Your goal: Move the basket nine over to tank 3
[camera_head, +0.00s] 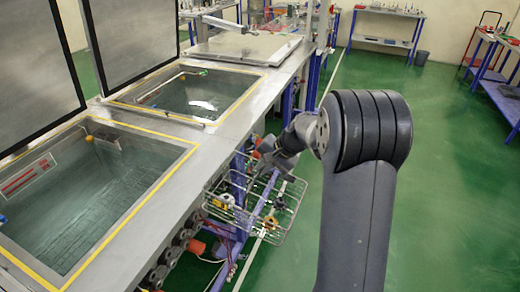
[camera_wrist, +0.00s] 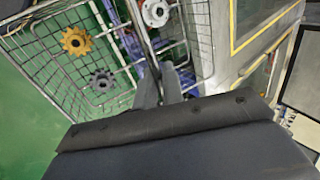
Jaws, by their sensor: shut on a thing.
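A wire basket (camera_head: 293,194) hangs from my gripper (camera_head: 268,153), beside the tank bench and above the green floor. In the wrist view the fingers (camera_wrist: 160,84) are shut on the basket's handle, and the wire mesh (camera_wrist: 62,74) shows beyond them. The basket holds a yellow gear (camera_wrist: 76,41), a grey gear (camera_wrist: 102,81) and a white flanged part (camera_wrist: 155,12). Two open tanks, a near one (camera_head: 80,195) and a farther one (camera_head: 200,92), hold liquid. No basket number or tank number can be read.
Raised lids (camera_head: 130,35) stand behind both open tanks. A closed, flat lid (camera_head: 243,47) lies farther along the bench. The basket is close to the bench's side with its pipes and blue frame. Green floor (camera_head: 455,170) is free on the right; worktables stand at the back.

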